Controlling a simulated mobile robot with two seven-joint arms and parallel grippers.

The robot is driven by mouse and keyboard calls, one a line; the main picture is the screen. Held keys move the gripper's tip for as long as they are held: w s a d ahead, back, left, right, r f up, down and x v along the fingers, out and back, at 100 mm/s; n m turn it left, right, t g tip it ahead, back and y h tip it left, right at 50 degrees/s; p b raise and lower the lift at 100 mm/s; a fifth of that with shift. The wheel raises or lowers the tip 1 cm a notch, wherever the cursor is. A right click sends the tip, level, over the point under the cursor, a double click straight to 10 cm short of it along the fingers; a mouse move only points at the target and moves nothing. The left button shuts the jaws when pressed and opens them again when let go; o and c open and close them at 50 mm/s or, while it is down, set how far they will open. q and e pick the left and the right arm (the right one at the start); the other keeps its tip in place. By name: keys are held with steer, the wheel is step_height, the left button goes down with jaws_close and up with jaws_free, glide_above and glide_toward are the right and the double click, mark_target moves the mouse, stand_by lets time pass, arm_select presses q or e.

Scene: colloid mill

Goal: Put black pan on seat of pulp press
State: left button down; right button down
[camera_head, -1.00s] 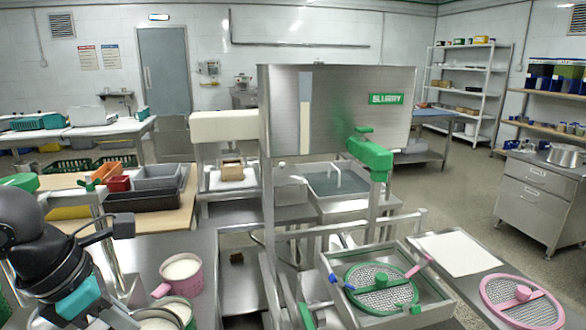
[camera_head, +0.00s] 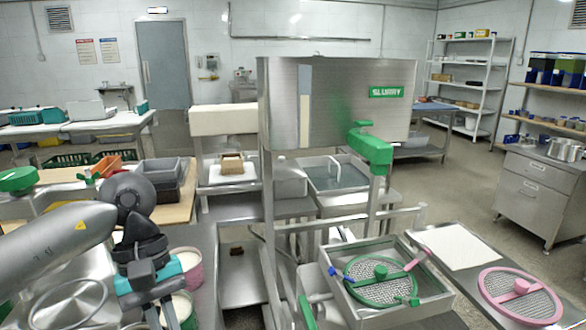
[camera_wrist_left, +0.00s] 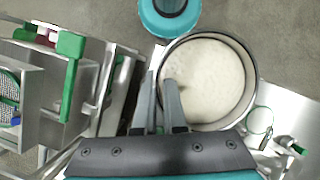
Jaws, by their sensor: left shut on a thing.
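A round pan with a black rim (camera_wrist_left: 248,75) and white contents shows in the left wrist view. My left gripper (camera_wrist_left: 172,88) is shut at the pan's left rim, with its fingers close together there. In the head view my left gripper (camera_head: 165,305) points down at the lower left, over pans with white contents, and hides much of them. I cannot tell which machine part is the seat of the pulp press. My right gripper is not in view.
A pink pan (camera_head: 192,276) stands behind my gripper. A steel tank marked SLURRY (camera_head: 335,110) with a green valve (camera_head: 372,150) stands in the centre. Front right are a tray holding a green-ringed sieve (camera_head: 383,283) and a pink-ringed sieve (camera_head: 520,295).

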arm_select(q)
steer(key=m+y, duration=0.1)
steer(key=m, duration=0.1)
steer(key=m+y, duration=0.1)
steer(key=m, duration=0.1)
steer(key=d+m, duration=0.1)
steer(key=m, duration=0.2)
steer(key=shift+s+f+g+y, duration=0.25)
steer(key=shift+f+g+y, duration=0.05)
steer(key=shift+f+y, duration=0.1)
steer(key=shift+d, duration=0.1)
stand_by(0.5)
